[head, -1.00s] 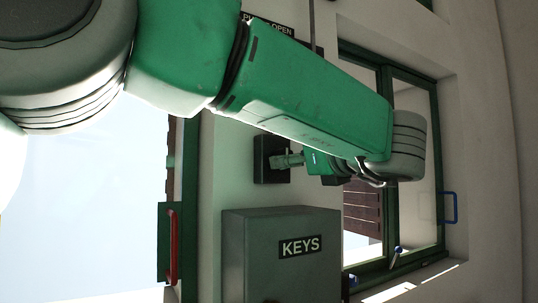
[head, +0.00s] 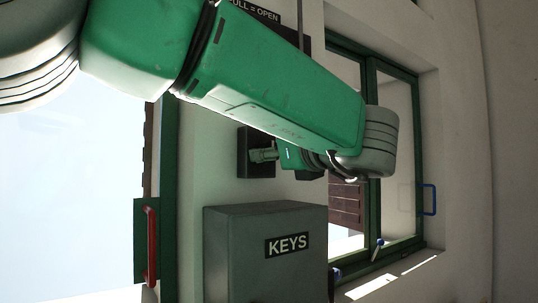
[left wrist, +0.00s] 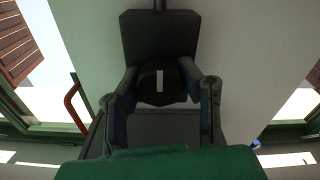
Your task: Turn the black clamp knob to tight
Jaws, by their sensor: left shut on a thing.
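The black clamp knob (left wrist: 160,83) shows in the left wrist view as a dark round knob with a white mark that stands upright in that picture. It sits in front of a dark box (left wrist: 160,35) on the pale wall. My left gripper (left wrist: 161,88) is shut on the knob, with one finger on each side of it. In the head view my left gripper (head: 263,155) reaches the dark box (head: 243,165) on the wall; the knob itself is hidden there by the fingers. My right gripper is in neither view.
A grey key box (head: 240,250) labelled KEYS juts from the wall just below my left gripper. A red handle (head: 151,245) is on the left.

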